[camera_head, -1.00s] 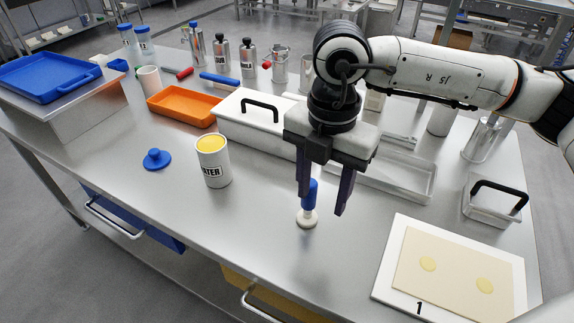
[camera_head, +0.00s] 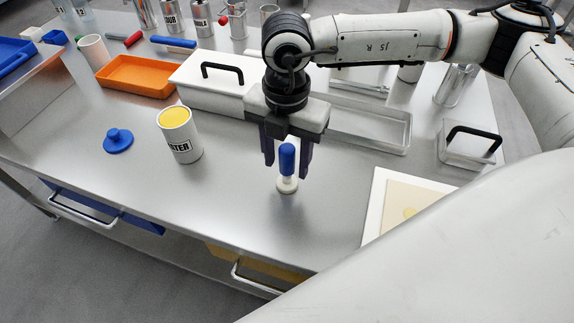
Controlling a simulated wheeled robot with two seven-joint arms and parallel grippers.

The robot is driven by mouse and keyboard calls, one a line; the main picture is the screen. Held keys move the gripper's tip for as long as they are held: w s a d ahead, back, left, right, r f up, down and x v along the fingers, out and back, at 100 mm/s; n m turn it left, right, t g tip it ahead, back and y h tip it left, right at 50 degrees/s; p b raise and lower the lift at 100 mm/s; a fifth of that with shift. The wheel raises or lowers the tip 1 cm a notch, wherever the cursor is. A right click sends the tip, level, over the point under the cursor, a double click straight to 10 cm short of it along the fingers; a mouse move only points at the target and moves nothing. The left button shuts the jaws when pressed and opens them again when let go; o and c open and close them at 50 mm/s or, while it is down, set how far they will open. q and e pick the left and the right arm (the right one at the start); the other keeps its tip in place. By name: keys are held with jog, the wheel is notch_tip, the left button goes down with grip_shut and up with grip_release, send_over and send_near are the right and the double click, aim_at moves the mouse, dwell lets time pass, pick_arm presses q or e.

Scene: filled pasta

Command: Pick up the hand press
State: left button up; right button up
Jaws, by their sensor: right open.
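The hand press (camera_head: 287,166) stands upright on the steel table, with a blue handle and a pale round base. My right gripper (camera_head: 287,172) points down at it with its two dark fingers apart. In the picture one finger is to the left of the blue handle and one to the right. The handle shows in front of the gripper, and I cannot tell whether it is fully between the fingers. No finger visibly grips it. My left gripper is not in view.
A white canister with yellow contents (camera_head: 179,137), a blue lid (camera_head: 118,141), an orange tray (camera_head: 137,76) and a white box with a black handle (camera_head: 215,92) stand to the left. A white board (camera_head: 376,200) lies right, partly hidden by a large white part in the foreground.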

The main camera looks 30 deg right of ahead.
aim_at(287, 169)
notch_tip(287, 169, down, 4)
jog(key=shift+w+r, duration=0.1)
jog(key=shift+r, duration=0.15)
jog(key=c, duration=1.1)
jog(key=shift+r, duration=0.15)
